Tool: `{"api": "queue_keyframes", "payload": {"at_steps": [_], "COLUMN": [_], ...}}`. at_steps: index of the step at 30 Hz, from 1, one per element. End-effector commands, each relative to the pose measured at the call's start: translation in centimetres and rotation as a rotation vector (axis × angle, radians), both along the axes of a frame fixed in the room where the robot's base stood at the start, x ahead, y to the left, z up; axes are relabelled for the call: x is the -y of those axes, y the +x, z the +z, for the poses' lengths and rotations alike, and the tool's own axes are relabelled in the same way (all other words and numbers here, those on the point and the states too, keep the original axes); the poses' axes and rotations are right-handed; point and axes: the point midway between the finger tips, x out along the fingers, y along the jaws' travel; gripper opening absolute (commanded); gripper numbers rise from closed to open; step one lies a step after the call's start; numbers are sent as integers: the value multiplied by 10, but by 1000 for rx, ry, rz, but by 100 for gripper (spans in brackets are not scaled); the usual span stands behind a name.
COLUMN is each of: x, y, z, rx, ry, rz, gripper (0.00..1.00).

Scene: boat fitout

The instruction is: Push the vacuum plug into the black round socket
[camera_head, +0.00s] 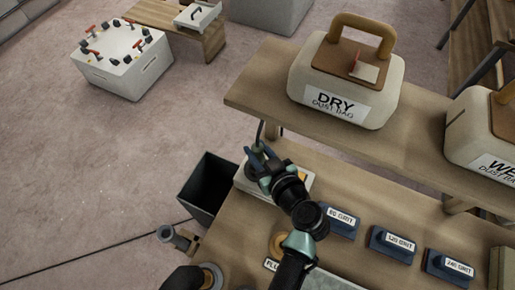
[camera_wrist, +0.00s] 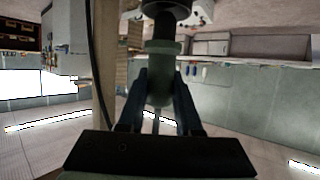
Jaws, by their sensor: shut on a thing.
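My gripper (camera_head: 262,158) is shut on a dull green plug, the vacuum plug by its look, above a white box near the left end of the workbench. In the wrist view the plug (camera_wrist: 160,88) sits between the dark blue fingers of my gripper (camera_wrist: 160,100), with a collar at its upper end. A dark round piece (camera_wrist: 167,10) shows right above the collar. I cannot tell whether it is the black socket or part of the plug. In the head view the arm hides much of the plug, and no socket is clearly visible.
The white box (camera_head: 240,183) lies below my gripper. A raised shelf (camera_head: 258,98) carries the dry dust bag (camera_head: 345,80). Labelled grit blocks (camera_head: 390,245) line the bench. A black bin (camera_head: 212,187) stands left of it. A dark cable (camera_wrist: 92,60) hangs beside the gripper.

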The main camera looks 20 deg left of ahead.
Motion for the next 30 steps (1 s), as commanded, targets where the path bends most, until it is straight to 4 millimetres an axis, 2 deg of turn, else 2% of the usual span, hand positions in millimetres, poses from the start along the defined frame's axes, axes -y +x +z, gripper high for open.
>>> {"api": "queue_keyframes", "payload": {"at_steps": [30], "x": [0], "y": [0], "z": [-23], "rx": [1], "ry": [1], "rz": [0], "gripper": [0]}}
